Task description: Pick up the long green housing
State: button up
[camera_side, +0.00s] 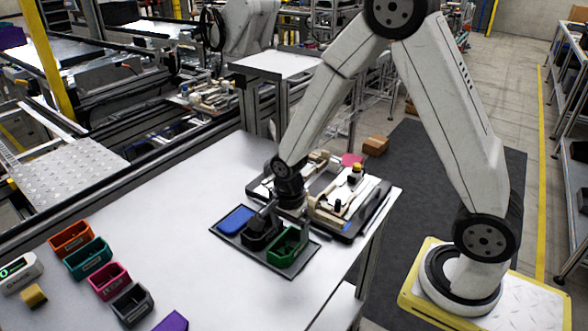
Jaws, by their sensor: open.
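The green housing (287,246) is an open, long box. It sits at the right end of a dark tray (279,267) on the white table. A black housing (260,236) and a blue housing (236,220) sit to its left in the same tray. My gripper (266,217) is dark and small in the view. It is open over the tray, close above the black housing and to the left of the green one. The fingertips blend with the black housing, so I cannot tell whether they touch it.
A pallet fixture (328,212) with beige blocks stands just behind the tray. Orange (71,238), teal (88,258), pink (110,281) and dark grey (132,304) bins line the left. A purple part (172,322) lies at the front edge. The table's middle is clear.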

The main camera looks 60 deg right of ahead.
aim_at(290, 249)
jog(key=shift+f, duration=0.2)
jog(key=shift+f, duration=2.6)
jog(key=c, duration=1.2)
jog(key=shift+r, duration=0.15)
jog(key=shift+r, duration=4.85)
jog(key=shift+d, duration=0.2)
